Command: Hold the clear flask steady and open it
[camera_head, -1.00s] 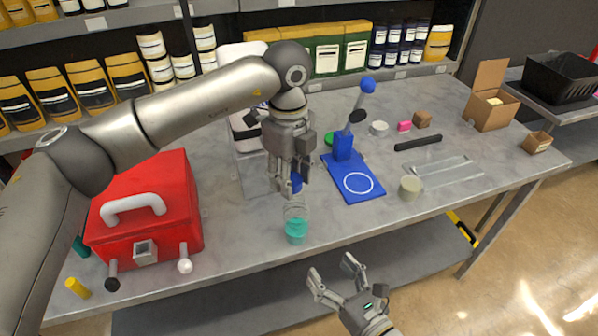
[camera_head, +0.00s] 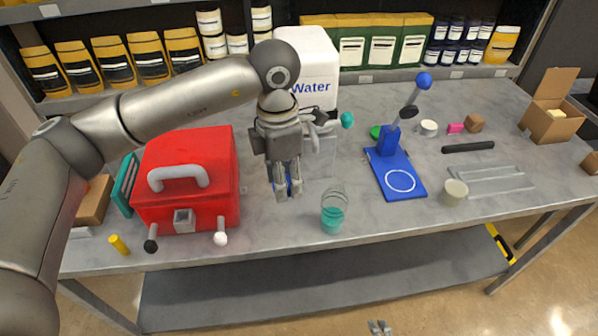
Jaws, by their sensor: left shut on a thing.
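The clear flask (camera_head: 333,212), with teal liquid in its lower part, stands upright on the grey bench near the front edge. No stopper shows on its top. My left gripper (camera_head: 288,190) points down to the left of the flask, apart from it. It is shut on a small blue cap (camera_head: 290,186), mostly hidden between the fingers. My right gripper (camera_head: 380,326) shows only its tips at the bottom edge, away from the flask. How far its fingers are apart is unclear.
A red toolbox (camera_head: 220,170) stands left of my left gripper. A blue stand (camera_head: 405,180) and a pale round jar (camera_head: 454,193) are to the right of the flask. A white water container (camera_head: 318,65) is behind. Bare bench lies around the flask.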

